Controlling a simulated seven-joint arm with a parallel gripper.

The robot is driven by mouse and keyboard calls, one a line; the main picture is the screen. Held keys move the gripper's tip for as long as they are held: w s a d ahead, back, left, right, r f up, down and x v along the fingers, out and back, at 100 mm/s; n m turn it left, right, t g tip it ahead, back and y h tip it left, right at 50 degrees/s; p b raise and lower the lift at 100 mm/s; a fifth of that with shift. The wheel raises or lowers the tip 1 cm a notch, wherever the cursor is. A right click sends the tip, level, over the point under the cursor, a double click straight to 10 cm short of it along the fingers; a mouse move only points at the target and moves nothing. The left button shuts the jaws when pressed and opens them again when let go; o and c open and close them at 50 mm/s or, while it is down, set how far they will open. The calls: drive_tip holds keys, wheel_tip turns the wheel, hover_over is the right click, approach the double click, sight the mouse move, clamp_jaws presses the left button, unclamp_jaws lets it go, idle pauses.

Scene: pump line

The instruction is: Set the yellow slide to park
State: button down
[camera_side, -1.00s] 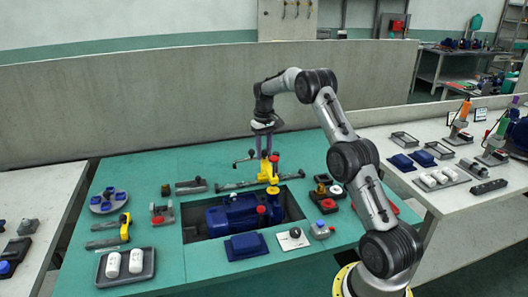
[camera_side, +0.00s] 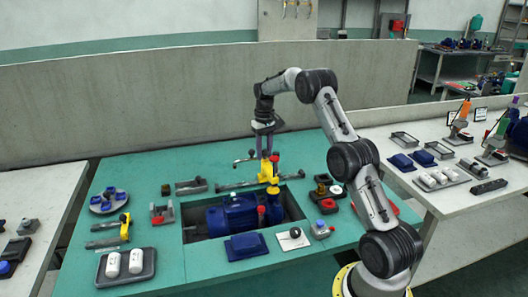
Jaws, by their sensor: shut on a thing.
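A yellow slide (camera_side: 267,174) sits on a dark rail (camera_side: 234,185) along the back edge of the sunken bay, in the right half of the rail. My gripper (camera_side: 266,155) points down from above and is shut on the top of the yellow slide. The fingertips are small here and partly merge with the slide's upper part. A second yellow slide-like part (camera_side: 125,226) stands on a short rail at the left of the bench. Any mark for park is too small to read.
A blue motor (camera_side: 233,214) lies in the bay in front of the rail. Dark blocks with a red button (camera_side: 328,204) stand to the right. A tray with white cylinders (camera_side: 126,268) is at front left. A grey bracket (camera_side: 191,186) stands left of the rail.

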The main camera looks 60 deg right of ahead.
drive_tip(key=s+d, duration=0.8)
drive_tip(key=shift+s+d, duration=0.2)
drive_tip(key=shift+d, duration=0.05)
drive_tip(key=shift+r, duration=0.1)
drive_tip(key=c, duration=0.5)
unclamp_jaws()
drive_tip(key=shift+c, duration=0.2)
wheel_tip(320, 180, up, 14)
